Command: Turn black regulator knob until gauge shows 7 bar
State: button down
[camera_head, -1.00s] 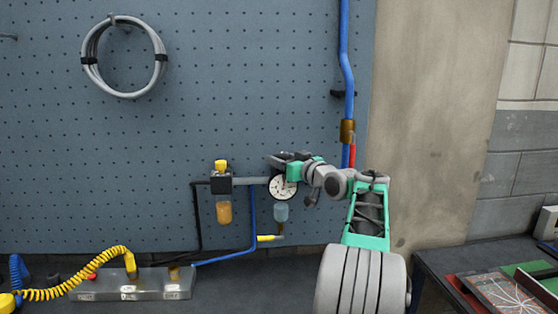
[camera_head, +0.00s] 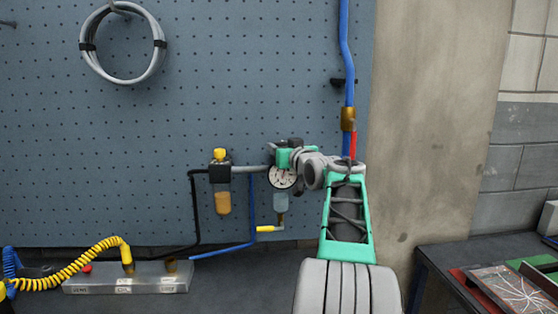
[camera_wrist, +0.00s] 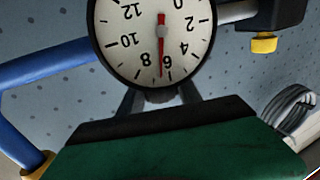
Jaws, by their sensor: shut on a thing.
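The round white gauge (camera_head: 282,177) is on the regulator unit on the pegboard. In the wrist view the gauge dial (camera_wrist: 188,40) appears upside down and cut off at the top. My green gripper (camera_head: 280,153) is just above the gauge, shut on the black regulator knob. The knob is mostly hidden by the jaws, and I cannot tell it from the dark jaw parts. In the wrist view the green and black gripper body fills the bottom.
A filter with an amber bowl (camera_head: 223,202) stands left of the gauge, and a clear bowl (camera_head: 281,202) hangs below it. A blue pipe (camera_head: 348,60) runs down at the right. A manifold block (camera_head: 128,280) with a yellow coiled hose (camera_head: 75,268) lies on the bench.

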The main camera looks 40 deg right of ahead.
jog(key=c, duration=2.2)
grip_release()
jog(key=c, duration=0.8)
grip_release()
jog(key=shift+s, duration=0.15)
jog(key=b+v, duration=0.2)
jog(key=v, duration=0.5)
jog(key=shift+s+a, duration=0.15)
jog(key=shift+a, duration=0.05)
